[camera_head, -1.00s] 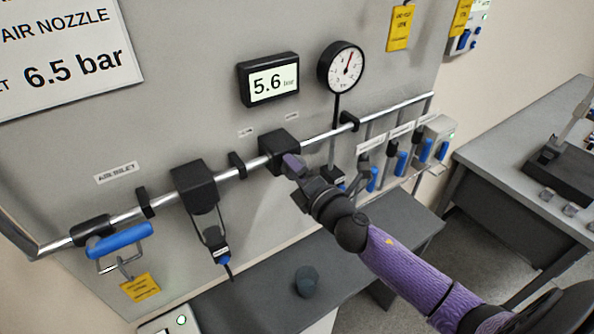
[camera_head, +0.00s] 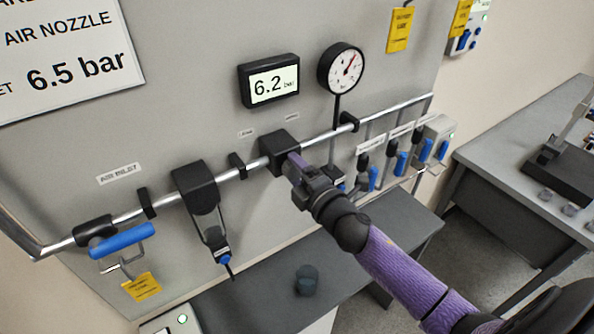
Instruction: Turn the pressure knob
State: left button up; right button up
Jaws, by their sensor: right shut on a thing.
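The pressure knob is on the black regulator block (camera_head: 277,149) on the silver pipe, and it is hidden behind my right gripper. My right gripper (camera_head: 296,166) is at the block's front right, shut on the knob. The digital display (camera_head: 270,81) above the block reads 6.2 bar. A round dial gauge (camera_head: 341,69) stands to its right with a red needle pointing up and right. The sign (camera_head: 66,52) at the upper left shows 6.5 bar. My left gripper is not in view.
A blue lever valve (camera_head: 122,241) and a black filter unit (camera_head: 197,190) sit on the pipe to the left. Several blue-handled valves (camera_head: 401,164) hang at the right. A small dark cup (camera_head: 306,280) stands on the grey bench (camera_head: 262,293) below.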

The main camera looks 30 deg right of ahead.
jog(key=o, duration=1.2)
jog(key=shift+s, duration=0.1)
jog(key=s, duration=0.3)
jog(key=s+b, duration=0.1)
jog(key=s, duration=0.5)
jog(key=shift+s+d+b, duration=0.3)
jog(key=shift+s+d, duration=0.05)
jog(key=shift+d, duration=0.05)
